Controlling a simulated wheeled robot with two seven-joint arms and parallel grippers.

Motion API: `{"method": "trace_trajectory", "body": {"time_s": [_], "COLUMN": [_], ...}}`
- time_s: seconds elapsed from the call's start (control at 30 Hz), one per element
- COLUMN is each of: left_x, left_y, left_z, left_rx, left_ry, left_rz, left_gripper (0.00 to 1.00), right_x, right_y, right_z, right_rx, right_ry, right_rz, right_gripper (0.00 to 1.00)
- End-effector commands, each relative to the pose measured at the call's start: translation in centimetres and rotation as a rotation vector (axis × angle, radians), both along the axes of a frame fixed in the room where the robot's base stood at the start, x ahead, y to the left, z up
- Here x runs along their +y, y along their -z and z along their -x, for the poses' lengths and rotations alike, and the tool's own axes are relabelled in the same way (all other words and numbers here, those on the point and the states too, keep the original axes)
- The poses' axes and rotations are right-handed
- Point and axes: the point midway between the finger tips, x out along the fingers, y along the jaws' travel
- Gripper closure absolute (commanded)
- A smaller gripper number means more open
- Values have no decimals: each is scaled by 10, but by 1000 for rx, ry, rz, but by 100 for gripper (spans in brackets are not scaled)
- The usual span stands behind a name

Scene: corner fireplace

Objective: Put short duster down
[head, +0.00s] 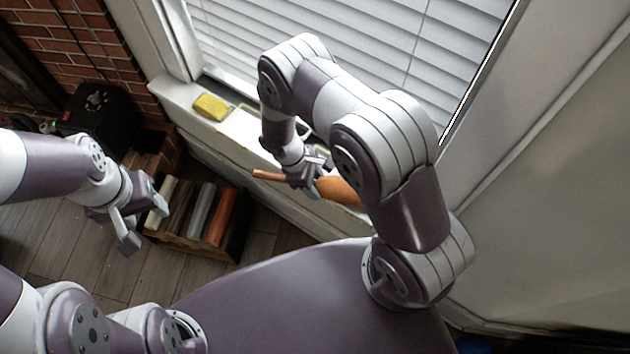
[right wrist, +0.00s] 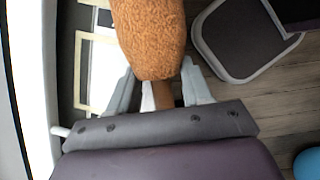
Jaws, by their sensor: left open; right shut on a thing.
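The short duster has an orange fluffy head (head: 340,191) and a thin orange-brown handle (head: 270,175). My right gripper (head: 312,176) is shut on the duster's handle, beside the window sill in the head view. In the right wrist view the fluffy head (right wrist: 150,38) fills the upper middle, with my right gripper (right wrist: 165,92) closed around the handle just below it. Part of the duster is hidden behind my right arm in the head view. My left gripper (head: 142,218) is open and empty, over the floor at the left near a wooden crate.
A wooden crate (head: 190,243) with several coloured rolls or logs stands on the wood floor. A yellow sponge (head: 211,106) lies on the white window sill (head: 180,98). A black box (head: 98,112) stands by the brick wall. Blinds cover the window.

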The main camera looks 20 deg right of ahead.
Motion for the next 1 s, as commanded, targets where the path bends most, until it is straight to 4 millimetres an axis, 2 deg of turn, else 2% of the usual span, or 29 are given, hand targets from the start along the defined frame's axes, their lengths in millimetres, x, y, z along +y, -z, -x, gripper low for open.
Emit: {"method": "trace_trajectory", "body": {"time_s": [0.03,0.1,0.33,0.47,0.8,1.0], "left_x": [0,0,0,0,0,0], "left_y": [1,1,1,-2,3,4], "left_z": [0,0,0,0,0,0], "left_rx": [0,0,0,0,0,0], "left_ry": [0,0,0,0,0,0], "left_rz": [0,0,0,0,0,0], "left_gripper": [47,47,47,47,47,47], "right_x": [0,0,0,2,30,38], "right_y": [1,1,1,-7,-85,-114], "right_z": [0,0,0,-2,-19,-24], "right_rx": [0,0,0,-3,-5,-9], "right_ry": [0,0,0,0,0,14], "right_rz": [0,0,0,-1,-2,-6], "right_gripper": [44,25,25,25,25,25]}}
